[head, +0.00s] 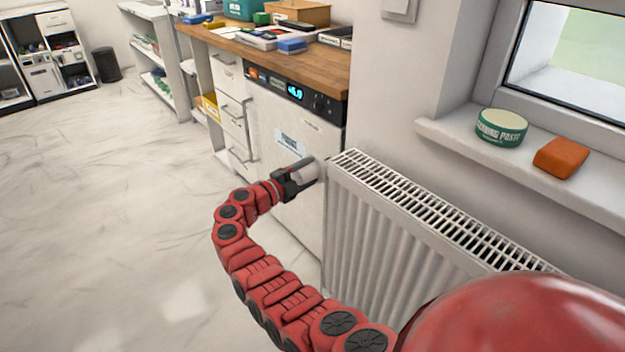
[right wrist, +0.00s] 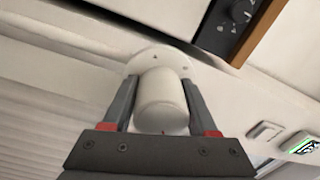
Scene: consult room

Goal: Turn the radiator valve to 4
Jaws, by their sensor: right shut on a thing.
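The white radiator valve (right wrist: 161,100) sits between the two fingers of my right gripper (right wrist: 160,105) in the right wrist view. The fingers are shut on its sides. A pale round collar (right wrist: 155,60) with small dark marks shows behind the valve; the marks are too small to read. In the head view, my right gripper (head: 300,180) is at the upper left corner of the white radiator (head: 385,215), on the valve's pale head (head: 304,172). The number the valve is set to cannot be made out. My left gripper is not in view.
A white appliance with a lit display (head: 295,92) stands under the wooden worktop (head: 325,65), close behind the gripper. A green tin (head: 501,128) and an orange block (head: 561,157) lie on the windowsill (head: 460,128). The floor at left is clear.

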